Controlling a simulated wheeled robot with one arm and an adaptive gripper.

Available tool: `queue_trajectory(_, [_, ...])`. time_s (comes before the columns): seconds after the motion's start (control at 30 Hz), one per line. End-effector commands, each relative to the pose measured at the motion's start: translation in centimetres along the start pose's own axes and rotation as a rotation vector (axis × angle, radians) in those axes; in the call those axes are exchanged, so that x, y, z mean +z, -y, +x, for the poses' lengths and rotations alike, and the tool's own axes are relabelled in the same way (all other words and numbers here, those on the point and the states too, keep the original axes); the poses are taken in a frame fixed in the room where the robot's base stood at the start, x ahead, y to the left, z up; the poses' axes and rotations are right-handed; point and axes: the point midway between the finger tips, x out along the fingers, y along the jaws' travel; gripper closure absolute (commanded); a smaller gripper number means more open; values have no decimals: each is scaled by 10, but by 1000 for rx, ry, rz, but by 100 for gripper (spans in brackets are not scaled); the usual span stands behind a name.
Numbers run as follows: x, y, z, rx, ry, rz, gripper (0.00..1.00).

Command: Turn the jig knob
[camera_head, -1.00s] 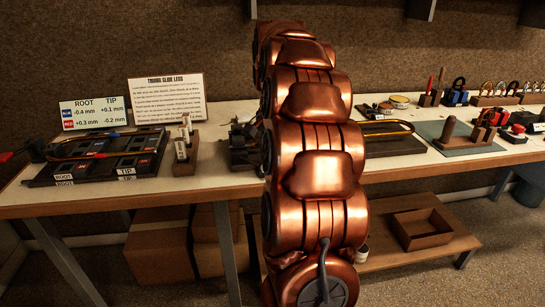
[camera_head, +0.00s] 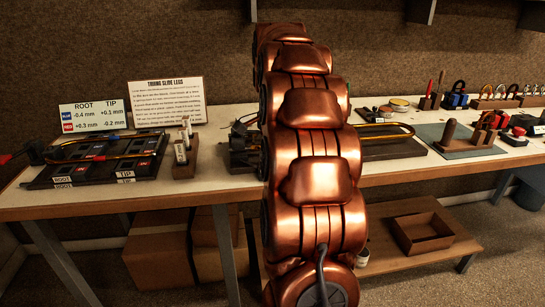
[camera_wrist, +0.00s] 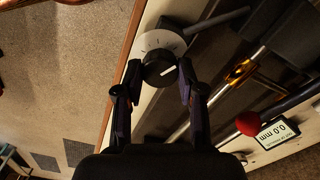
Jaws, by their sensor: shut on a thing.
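In the wrist view the jig knob (camera_wrist: 157,69) is round and black with a white pointer line, in front of a pale dial plate (camera_wrist: 166,42) with tick marks. My gripper (camera_wrist: 160,74) has one finger on each side of the knob and is shut on it. Part of the jig (camera_wrist: 240,72) with metal rods and a brass piece lies to the right. In the head view my arm hides the knob and gripper; the jig (camera_head: 243,150) shows partly left of my arm.
A red ball-shaped end (camera_wrist: 248,122) sits beside the display. On the bench (camera_head: 225,181), a dark tray (camera_head: 75,176) marked ROOT and TIP and a small block rack (camera_head: 186,150) stand left. A ROOT/TIP number card (camera_head: 92,116) and a text sign (camera_head: 167,102) stand behind.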

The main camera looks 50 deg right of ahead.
Motion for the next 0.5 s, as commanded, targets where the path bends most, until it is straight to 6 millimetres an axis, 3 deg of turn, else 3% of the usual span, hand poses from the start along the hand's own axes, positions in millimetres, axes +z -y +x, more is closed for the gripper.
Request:
queue_trajectory(0.17, [0,0,-1,-2,-1,-1,96])
queue_trajectory(0.2, [0,0,-1,-2,-1,-1,60])
queue_trajectory(0.43, [0,0,0,-1,-1,-1,36])
queue_trajectory(0.5, [0,0,0,-1,-1,-1,36])
